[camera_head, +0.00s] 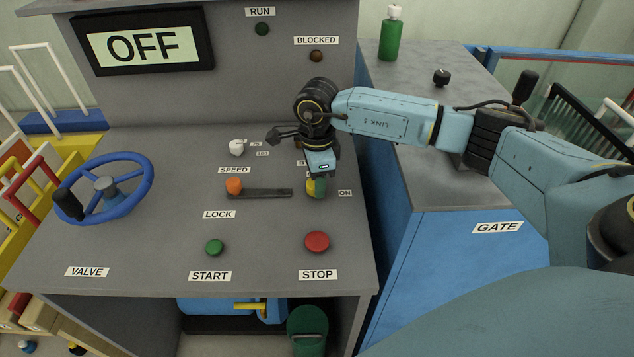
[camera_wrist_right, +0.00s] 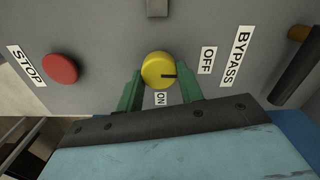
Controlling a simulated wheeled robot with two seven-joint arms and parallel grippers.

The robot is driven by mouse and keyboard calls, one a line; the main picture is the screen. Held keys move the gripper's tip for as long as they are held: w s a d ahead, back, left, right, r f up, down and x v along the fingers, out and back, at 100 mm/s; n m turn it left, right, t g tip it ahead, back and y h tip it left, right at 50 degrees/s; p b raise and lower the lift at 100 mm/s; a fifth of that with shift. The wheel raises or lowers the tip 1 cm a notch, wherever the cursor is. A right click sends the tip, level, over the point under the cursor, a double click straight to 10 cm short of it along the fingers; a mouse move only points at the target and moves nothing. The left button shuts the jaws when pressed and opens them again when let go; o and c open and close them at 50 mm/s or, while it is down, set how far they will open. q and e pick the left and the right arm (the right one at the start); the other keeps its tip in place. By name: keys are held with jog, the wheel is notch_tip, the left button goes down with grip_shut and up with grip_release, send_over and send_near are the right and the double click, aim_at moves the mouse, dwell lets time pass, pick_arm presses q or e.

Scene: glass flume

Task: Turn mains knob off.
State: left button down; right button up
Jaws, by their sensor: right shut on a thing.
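A yellow round knob (camera_wrist_right: 155,65) on the grey console sits between an ON label (camera_wrist_right: 160,98) and an OFF label (camera_wrist_right: 207,60). Its dark pointer mark points right in the wrist view, roughly towards OFF. In the head view the knob (camera_head: 311,189) is partly hidden by my right gripper. My right gripper (camera_wrist_right: 160,88) has its green fingers on either side of the knob and is shut on it. No MAINS label is readable. My left gripper is not in view.
A red STOP button (camera_head: 317,241) and green START button (camera_head: 214,247) lie in front. An orange-ended lever (camera_head: 234,186) sits left of the knob, and a blue valve wheel (camera_head: 104,188) further left. A display (camera_head: 143,45) reads OFF. A BYPASS label (camera_wrist_right: 243,50) lies behind the knob.

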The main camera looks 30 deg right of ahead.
jog(key=shift+n, duration=0.5)
jog(key=o, duration=1)
notch_tip(320, 180, up, 14)
jog(key=shift+f, duration=0.25)
jog(key=shift+f, duration=0.1)
